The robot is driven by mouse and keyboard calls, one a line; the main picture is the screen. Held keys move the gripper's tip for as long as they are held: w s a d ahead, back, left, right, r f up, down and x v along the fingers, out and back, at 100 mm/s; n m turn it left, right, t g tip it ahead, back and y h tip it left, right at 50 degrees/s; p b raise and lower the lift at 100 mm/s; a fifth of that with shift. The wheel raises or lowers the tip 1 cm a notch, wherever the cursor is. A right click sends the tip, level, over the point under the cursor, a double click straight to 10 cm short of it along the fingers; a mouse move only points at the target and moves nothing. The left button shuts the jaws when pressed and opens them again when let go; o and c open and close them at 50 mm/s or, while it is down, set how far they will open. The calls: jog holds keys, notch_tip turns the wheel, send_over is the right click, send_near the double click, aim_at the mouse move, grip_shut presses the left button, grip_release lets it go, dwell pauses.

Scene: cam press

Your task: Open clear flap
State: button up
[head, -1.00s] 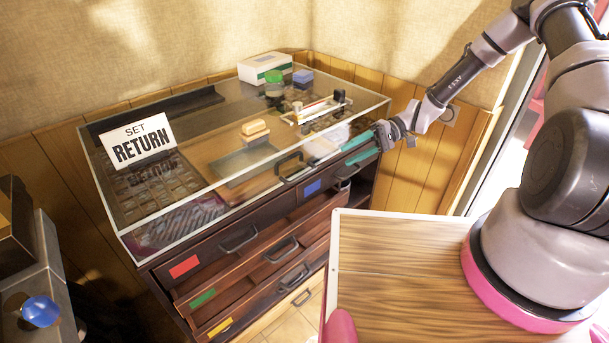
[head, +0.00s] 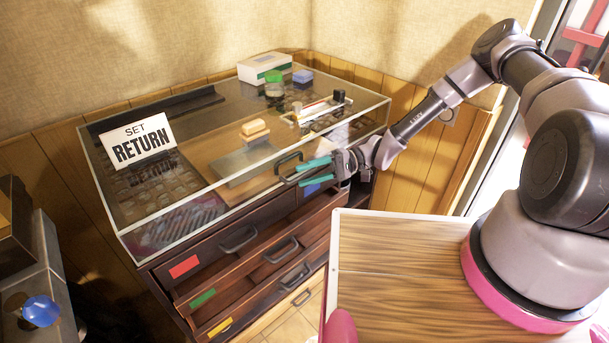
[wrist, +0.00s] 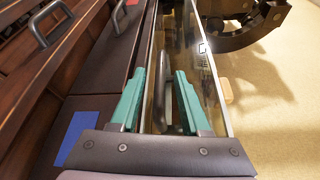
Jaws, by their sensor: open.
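The clear flap (head: 215,185) is a transparent cover lying shut over the top of a dark cabinet. Its dark bar handle (head: 286,158) is on the front edge, right of the middle. My gripper (head: 302,174) is at the handle's right end, with its teal fingers open and pointing left. In the wrist view the handle (wrist: 184,98) shows between the two spread fingers of my gripper (wrist: 160,72), nearer the right finger. Whether the fingers touch it cannot be told.
Drawers with dark handles and red (head: 184,266), green and yellow labels are below the flap. A "SET RETURN" sign (head: 137,140), a white-green box (head: 264,67) and sponge-like blocks (head: 255,130) show on or under the cover. A wooden tabletop (head: 400,260) is in front.

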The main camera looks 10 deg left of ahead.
jog(key=shift+s+a, duration=0.25)
jog(key=shift+a, duration=0.2)
jog(key=shift+c, duration=0.3)
grip_shut()
dwell(0.9)
